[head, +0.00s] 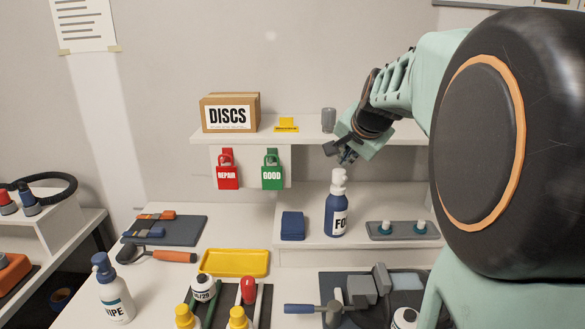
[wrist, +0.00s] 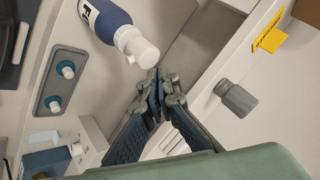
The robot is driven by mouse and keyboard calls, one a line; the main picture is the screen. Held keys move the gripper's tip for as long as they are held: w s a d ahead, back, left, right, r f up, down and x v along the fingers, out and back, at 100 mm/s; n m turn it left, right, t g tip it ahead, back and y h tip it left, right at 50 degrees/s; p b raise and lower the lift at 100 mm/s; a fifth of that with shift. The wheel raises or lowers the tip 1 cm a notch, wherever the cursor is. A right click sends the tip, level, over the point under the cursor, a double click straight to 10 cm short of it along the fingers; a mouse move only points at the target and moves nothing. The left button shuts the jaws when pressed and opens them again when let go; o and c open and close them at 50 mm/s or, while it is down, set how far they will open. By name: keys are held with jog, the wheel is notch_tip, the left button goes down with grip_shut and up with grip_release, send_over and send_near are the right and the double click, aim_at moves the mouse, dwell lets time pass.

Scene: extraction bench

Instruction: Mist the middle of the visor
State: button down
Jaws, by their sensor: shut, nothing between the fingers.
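A blue bottle (head: 335,218) with a white pump top and a label reading "FO…" stands upright on the low white ledge. It also shows in the wrist view (wrist: 106,17). A white bottle (head: 116,299) with a blue top and a label ending in "IPE" stands at the front left. My gripper (head: 346,156) is shut and empty, just above the blue bottle's top in the head view. In the wrist view its fingertips (wrist: 157,82) are close to the white pump top, with no clear contact. I cannot make out a visor for certain; my arm hides the right side.
The upper shelf (head: 230,137) holds a DISCS box (head: 229,113), a yellow sign (head: 287,126) and a grey jar (head: 328,121). A grey tray (head: 385,231) with teal-based pegs is right of the blue bottle. A yellow tray (head: 234,275) and several small bottles stand in front.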

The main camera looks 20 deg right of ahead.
aim_at(344, 172)
jog(key=shift+r+p, duration=2.25)
jog(key=shift+r, duration=0.8)
